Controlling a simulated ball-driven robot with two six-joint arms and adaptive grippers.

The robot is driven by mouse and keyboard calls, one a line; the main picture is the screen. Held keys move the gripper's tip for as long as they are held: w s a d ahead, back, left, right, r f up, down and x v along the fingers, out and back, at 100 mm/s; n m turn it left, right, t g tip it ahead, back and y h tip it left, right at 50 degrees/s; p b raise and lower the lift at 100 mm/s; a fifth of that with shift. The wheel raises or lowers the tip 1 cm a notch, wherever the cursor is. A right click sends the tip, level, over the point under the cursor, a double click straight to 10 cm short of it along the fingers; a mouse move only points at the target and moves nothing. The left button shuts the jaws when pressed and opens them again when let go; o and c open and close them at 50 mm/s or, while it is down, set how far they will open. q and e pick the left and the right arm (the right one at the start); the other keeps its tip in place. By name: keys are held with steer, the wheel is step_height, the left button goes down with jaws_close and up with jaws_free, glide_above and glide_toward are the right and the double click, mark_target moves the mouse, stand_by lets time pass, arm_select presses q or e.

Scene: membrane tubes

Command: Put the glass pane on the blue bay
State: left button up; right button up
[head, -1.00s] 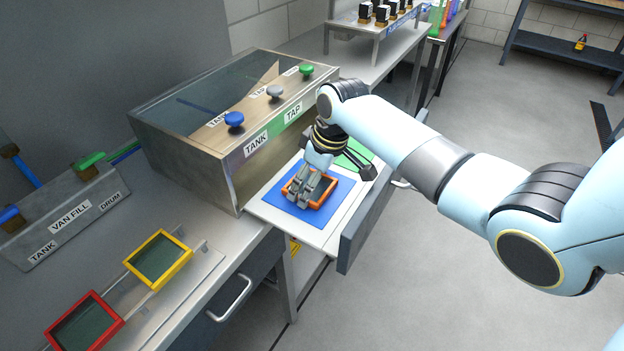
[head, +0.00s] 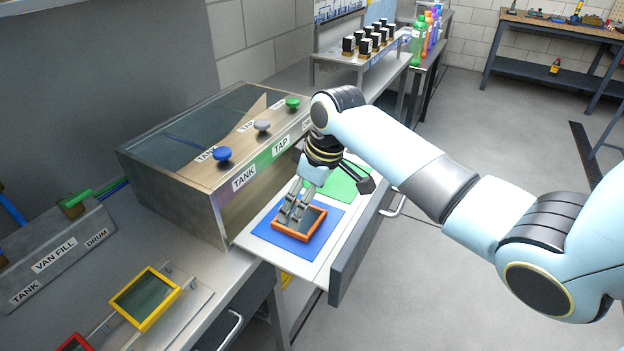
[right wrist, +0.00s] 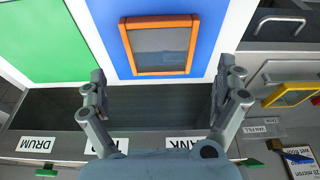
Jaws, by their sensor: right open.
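An orange-framed glass pane (head: 310,224) lies flat on the blue bay (head: 268,235) of the pulled-out drawer. It also shows in the right wrist view (right wrist: 160,50), with blue around it. My right gripper (head: 291,212) is open and empty, with its fingers just above the pane's left part in the head view. In the right wrist view the spread fingers (right wrist: 161,88) stand apart from the frame with nothing between them. My left gripper is not in view.
A green bay (head: 350,180) lies beside the blue one. The metal cabinet (head: 185,185) with coloured knobs stands behind the drawer. A yellow-framed pane (head: 146,298) and a red-framed one (head: 75,343) sit on a rack at the lower left. Open floor lies to the right.

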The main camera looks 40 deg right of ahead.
mark_target(314, 223)
steer(key=v, duration=0.7)
stand_by(0.3)
